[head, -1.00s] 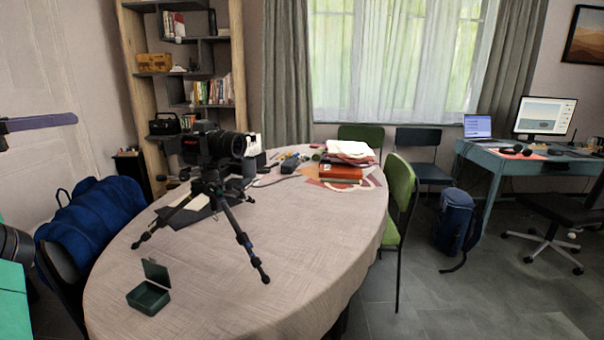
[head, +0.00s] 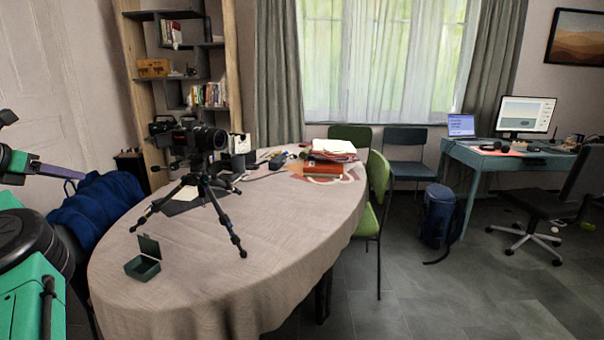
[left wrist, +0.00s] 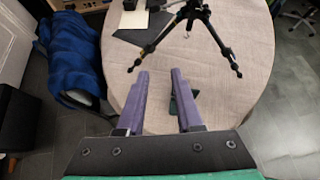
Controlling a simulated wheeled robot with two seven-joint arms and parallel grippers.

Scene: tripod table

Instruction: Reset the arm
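My left arm comes in at the left edge of the head view. Its left gripper (head: 76,173) shows there side-on with a purple finger, in front of the blue bag. In the left wrist view the left gripper (left wrist: 160,76) has its two purple fingers apart, with only tablecloth between them. It points toward the round table (head: 275,240), and no object is held. The right finger partly covers a small dark green box (left wrist: 185,106). In the head view this box (head: 143,265) stands on the table with its lid up. My right gripper is not in view.
A camera (head: 195,138) on a black tripod (head: 212,190) stands on the table. Red books (head: 323,169) and small items lie behind it. A blue bag (head: 105,205) is beside the table at left, a green chair (head: 379,178) at right. The table's right front is clear.

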